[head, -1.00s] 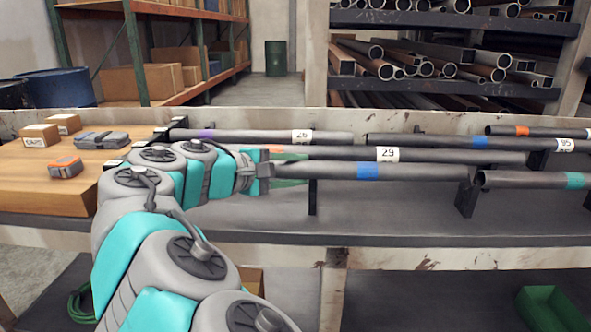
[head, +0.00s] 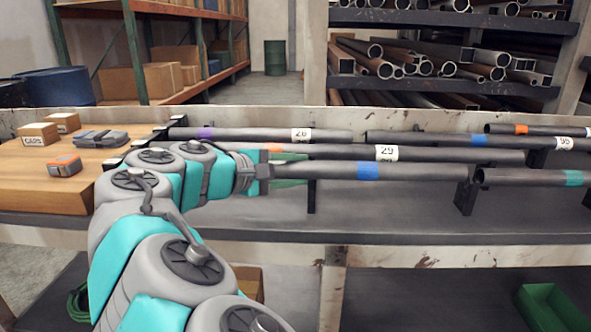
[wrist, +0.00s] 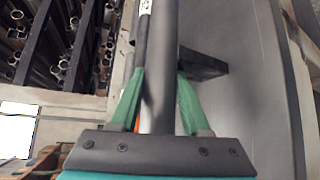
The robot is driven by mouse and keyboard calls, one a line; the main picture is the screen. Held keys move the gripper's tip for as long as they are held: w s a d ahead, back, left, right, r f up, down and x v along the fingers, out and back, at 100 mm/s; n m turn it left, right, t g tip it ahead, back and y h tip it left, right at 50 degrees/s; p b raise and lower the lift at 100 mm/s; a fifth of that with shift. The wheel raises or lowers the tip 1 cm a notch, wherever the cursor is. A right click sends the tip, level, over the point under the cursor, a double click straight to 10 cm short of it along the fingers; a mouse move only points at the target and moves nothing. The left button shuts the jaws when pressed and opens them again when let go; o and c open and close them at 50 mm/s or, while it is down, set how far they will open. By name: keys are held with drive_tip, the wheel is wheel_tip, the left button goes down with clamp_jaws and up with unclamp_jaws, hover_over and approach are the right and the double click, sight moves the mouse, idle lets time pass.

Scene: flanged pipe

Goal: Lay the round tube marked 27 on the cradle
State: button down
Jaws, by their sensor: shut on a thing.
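My gripper (wrist: 158,105) is shut on a dark grey round tube (wrist: 163,45), its green fingers on both sides. In the head view this is the front tube (head: 420,172) with a blue band, held near its left end. No number shows on it, so I cannot confirm it is 27. It lies level, close to two black upright supports, a left one (head: 312,195) and a right one (head: 466,192). I cannot tell whether it rests on them or which part is the cradle.
Tubes marked 26 (head: 250,134) and 29 (head: 335,152) lie just behind. A teal-banded tube (head: 530,178) starts close to the right end of the held one. Boxes and tools sit on the wooden board (head: 30,185) at left. The grey shelf surface (head: 390,215) in front is clear.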

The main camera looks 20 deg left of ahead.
sight(287, 171)
drive_tip(key=c, duration=0.5)
unclamp_jaws()
drive_tip(key=shift+f, duration=0.3)
drive_tip(key=shift+o, duration=1)
drive_tip(key=shift+s+a, duration=0.1)
drive_tip(key=shift+s, duration=0.05)
drive_tip(key=v, duration=0.7)
drive_tip(key=shift+s+a+r, duration=0.15)
drive_tip(key=shift+s+r, duration=0.1)
drive_tip(key=shift+r, duration=0.1)
